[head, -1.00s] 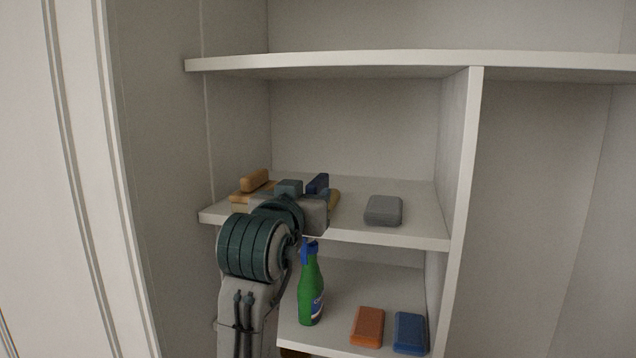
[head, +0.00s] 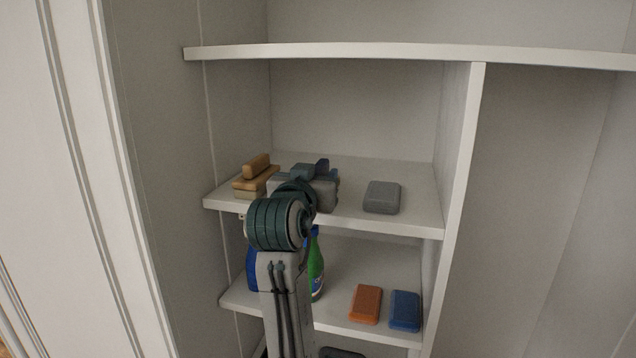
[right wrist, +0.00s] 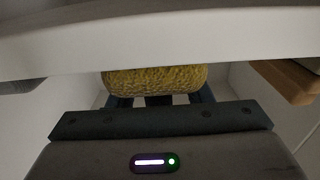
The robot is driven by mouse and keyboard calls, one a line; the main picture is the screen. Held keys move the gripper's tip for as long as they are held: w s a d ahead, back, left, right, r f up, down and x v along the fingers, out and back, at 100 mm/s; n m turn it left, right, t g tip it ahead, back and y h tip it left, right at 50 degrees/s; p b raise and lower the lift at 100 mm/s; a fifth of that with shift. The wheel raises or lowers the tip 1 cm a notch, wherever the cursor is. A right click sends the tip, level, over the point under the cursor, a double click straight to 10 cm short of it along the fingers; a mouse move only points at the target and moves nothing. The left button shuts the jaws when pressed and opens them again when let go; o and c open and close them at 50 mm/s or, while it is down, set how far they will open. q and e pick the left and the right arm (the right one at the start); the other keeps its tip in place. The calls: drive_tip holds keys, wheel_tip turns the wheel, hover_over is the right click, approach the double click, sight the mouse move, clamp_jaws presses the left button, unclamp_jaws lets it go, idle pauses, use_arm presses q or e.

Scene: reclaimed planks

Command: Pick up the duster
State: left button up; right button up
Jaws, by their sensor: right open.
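The duster shows in the right wrist view as a yellow, rough-textured head (right wrist: 155,80), partly covered by a white board. In the head view a small dark blue piece (head: 322,166), which looks like its handle, stands on the middle shelf; the yellow head is hidden there behind my gripper. My right gripper (head: 326,178) is at that shelf, right beside the duster. In the right wrist view its jaws (right wrist: 154,101) are open, with the yellow head just beyond them. I cannot tell whether they touch it. My left gripper is not in view.
A wooden brush (head: 256,178) lies left of my gripper, a grey sponge (head: 381,197) to the right, with clear shelf between. Below are a partly hidden green bottle (head: 316,274), a blue object (head: 251,268), orange (head: 365,304) and blue (head: 405,311) sponges. Another shelf (head: 400,54) lies above.

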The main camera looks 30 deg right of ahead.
clamp_jaws()
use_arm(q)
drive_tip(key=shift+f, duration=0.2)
